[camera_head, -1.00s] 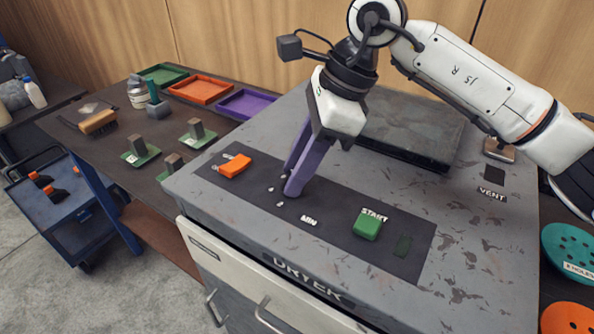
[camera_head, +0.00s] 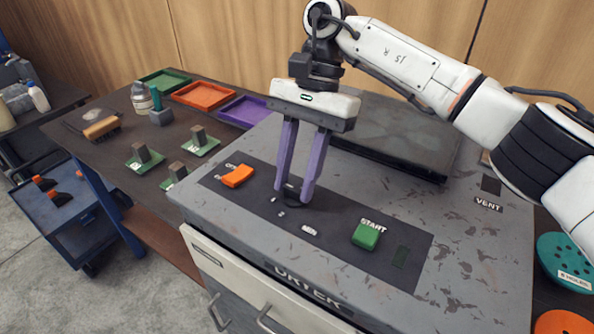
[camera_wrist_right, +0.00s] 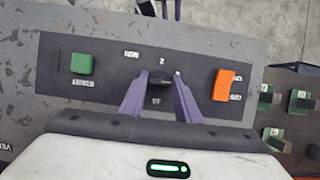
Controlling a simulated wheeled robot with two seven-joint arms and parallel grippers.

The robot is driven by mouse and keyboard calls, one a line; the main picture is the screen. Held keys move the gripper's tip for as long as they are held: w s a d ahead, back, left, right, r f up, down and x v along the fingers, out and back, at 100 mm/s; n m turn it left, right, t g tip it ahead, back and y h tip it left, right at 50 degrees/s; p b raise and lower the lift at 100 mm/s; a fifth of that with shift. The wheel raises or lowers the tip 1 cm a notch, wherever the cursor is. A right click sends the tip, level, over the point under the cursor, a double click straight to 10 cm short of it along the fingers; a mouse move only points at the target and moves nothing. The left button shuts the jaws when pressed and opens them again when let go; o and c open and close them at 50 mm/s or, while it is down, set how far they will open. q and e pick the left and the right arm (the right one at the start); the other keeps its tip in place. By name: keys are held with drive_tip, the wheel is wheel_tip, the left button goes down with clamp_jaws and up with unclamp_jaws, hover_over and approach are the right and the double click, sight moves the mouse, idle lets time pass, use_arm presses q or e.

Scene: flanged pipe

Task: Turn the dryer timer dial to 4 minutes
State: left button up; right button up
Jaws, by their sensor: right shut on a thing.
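The dryer (camera_head: 420,270) is a grey worn box with a dark control panel on top. My right gripper (camera_head: 292,198) points down at the panel with its purple fingers on either side of the small dark timer dial (camera_head: 291,190). In the right wrist view the right gripper (camera_wrist_right: 159,82) is shut on the dark dial (camera_wrist_right: 160,77), between small white marks. The exact setting of the dial cannot be read. My left gripper is not in view.
On the panel, a green START button (camera_head: 367,235) lies right of the dial and an orange switch (camera_head: 237,176) left of it. A dark raised lid (camera_head: 395,140) is behind. Coloured trays (camera_head: 203,95) and small green-based blocks (camera_head: 200,141) stand on the left table.

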use_arm(q)
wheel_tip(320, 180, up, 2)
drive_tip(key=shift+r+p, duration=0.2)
drive_tip(key=shift+p, duration=0.85)
use_arm(e)
drive_tip(key=n+h, duration=0.1)
drive_tip(key=n, duration=0.1)
drive_tip(key=n+h, duration=0.1)
drive_tip(key=n, duration=0.2)
drive_tip(key=shift+a+r+n+g, duration=0.1)
drive_tip(key=shift+a+n+g, duration=0.1)
drive_tip(key=shift+n+g, duration=0.1)
drive_tip(key=shift+w, duration=0.1)
drive_tip(key=o, duration=1)
drive_tip(key=shift+o, duration=0.2)
